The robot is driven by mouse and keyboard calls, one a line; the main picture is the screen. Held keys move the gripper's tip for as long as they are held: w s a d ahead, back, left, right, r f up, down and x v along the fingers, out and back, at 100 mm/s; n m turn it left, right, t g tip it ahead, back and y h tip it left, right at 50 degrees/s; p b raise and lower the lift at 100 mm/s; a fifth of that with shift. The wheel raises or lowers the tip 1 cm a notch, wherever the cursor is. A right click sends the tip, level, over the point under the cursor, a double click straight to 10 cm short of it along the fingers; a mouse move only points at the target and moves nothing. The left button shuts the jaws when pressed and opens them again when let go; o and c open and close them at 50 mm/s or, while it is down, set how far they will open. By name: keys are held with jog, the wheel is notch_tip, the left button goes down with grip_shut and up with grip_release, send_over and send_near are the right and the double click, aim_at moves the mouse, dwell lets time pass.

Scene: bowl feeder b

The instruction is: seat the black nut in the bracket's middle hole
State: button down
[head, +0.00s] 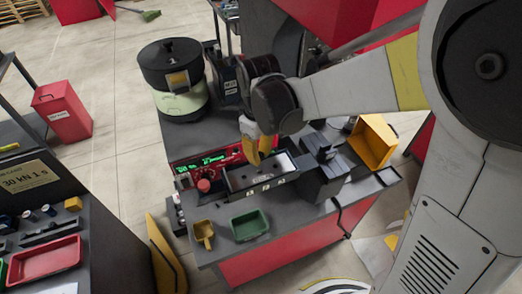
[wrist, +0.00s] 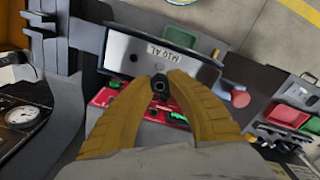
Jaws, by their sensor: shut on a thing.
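My gripper (wrist: 160,80) has yellow fingers, shut on a small black nut (wrist: 159,84) between the tips in the wrist view. In the head view my gripper (head: 257,160) hangs over a dark open-topped fixture with a light grey metal face, which I take to be the bracket (head: 267,185). In the wrist view the bracket (wrist: 190,68) lies just beyond the fingertips, with upside-down lettering. The nut appears near the bracket's edge; I cannot tell whether it touches. Which hole is the middle one is not clear. The nut is hidden in the head view.
A red control panel (head: 207,160) with a red button stands left of the bracket. A dark grey block (head: 320,178) and a yellow bin (head: 372,142) stand to the right. A green tray (head: 249,225) and yellow scoop (head: 203,234) lie in front. A round feeder (head: 171,65) stands behind.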

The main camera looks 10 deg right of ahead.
aim_at(260, 168)
jog(key=shift+s+f+m, duration=0.1)
jog(key=shift+f+m, duration=0.05)
jog(key=shift+m, duration=0.15)
jog(key=shift+f+b, duration=2)
jog(key=shift+f, duration=0.1)
jog(key=shift+d+f+b, duration=0.1)
jog(key=shift+f+b, duration=0.7)
jog(key=shift+b, duration=0.1)
jog(key=c, duration=1.3)
grip_release()
notch_tip(260, 168, up, 12)
jog(key=shift+r, duration=0.1)
